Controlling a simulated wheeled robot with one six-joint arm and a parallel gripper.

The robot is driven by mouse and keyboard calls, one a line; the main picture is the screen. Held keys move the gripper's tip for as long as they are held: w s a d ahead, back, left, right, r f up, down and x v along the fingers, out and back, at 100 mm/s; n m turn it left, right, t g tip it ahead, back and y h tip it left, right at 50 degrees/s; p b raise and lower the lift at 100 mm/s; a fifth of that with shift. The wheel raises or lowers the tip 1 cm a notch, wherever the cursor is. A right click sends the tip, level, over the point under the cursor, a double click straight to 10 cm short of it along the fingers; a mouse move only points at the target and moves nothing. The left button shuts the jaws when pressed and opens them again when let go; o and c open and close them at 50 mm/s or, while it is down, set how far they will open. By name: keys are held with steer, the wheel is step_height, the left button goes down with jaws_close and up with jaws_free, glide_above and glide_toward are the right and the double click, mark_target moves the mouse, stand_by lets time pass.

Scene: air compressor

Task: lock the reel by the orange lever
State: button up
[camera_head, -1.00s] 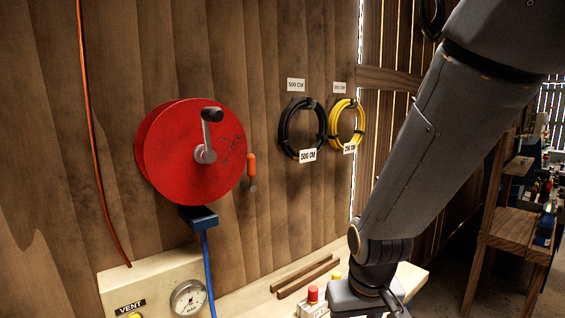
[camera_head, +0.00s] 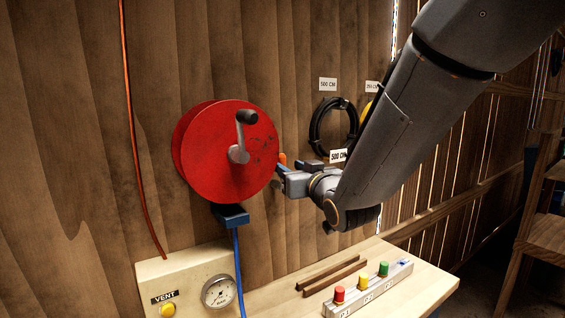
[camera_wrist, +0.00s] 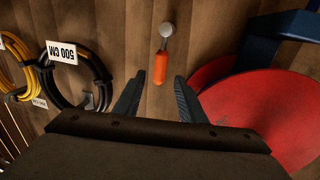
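The red reel (camera_head: 215,160) with its grey crank (camera_head: 240,140) is on the wooden wall; part of its disc shows at the right of the wrist view (camera_wrist: 265,110). The orange lever (camera_wrist: 160,68) sits beside the reel, its round metal pivot (camera_wrist: 167,30) at the other end. In the head view only a bit of the lever's orange (camera_head: 282,158) shows behind my gripper (camera_head: 281,173). In the wrist view my gripper (camera_wrist: 158,82) is open and empty, with the lever lined up between its fingertips. I cannot tell whether they touch it.
A blue bracket (camera_head: 231,216) is below the reel, with a blue hose (camera_head: 238,270) hanging down. Coiled black hose (camera_head: 318,130) hangs on the wall to the right. A button box (camera_head: 370,290) and brown bars (camera_head: 332,274) lie on the bench below. A gauge panel (camera_head: 190,265) stands lower left.

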mark_target(282, 163)
steer(key=shift+p+x, duration=1.05)
steer(key=shift+x, duration=2.15)
jaws_close()
